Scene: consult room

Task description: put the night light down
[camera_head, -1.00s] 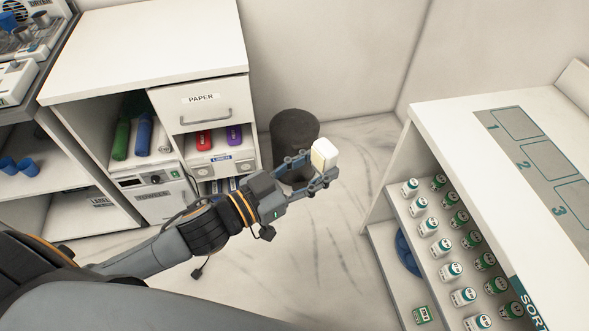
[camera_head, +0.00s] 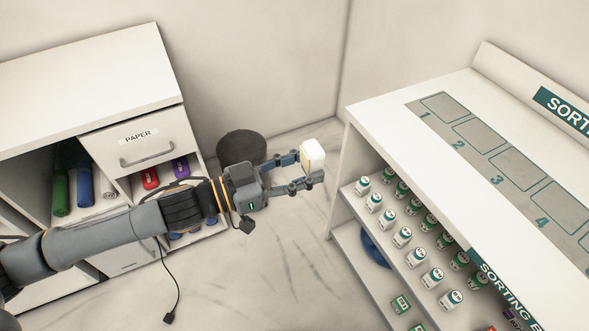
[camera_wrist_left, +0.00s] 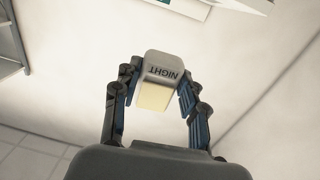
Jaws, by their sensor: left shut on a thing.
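The night light (camera_head: 313,156) is a small white block with rounded edges and a pale yellow face. My left gripper (camera_head: 312,165) is shut on it and holds it in the air, left of the sorting table. In the left wrist view the night light (camera_wrist_left: 158,82) sits between the two fingers of the left gripper (camera_wrist_left: 157,88). It has the word NIGHT on it, upside down in that picture. My right gripper does not show.
The sorting table (camera_head: 390,110) on the right has numbered grey panels on top and shelves of several labelled bottles below. A white cabinet (camera_head: 80,85) with a PAPER drawer (camera_head: 141,144) stands left. A dark bin (camera_head: 241,147) stands behind my gripper. Floor shows between them.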

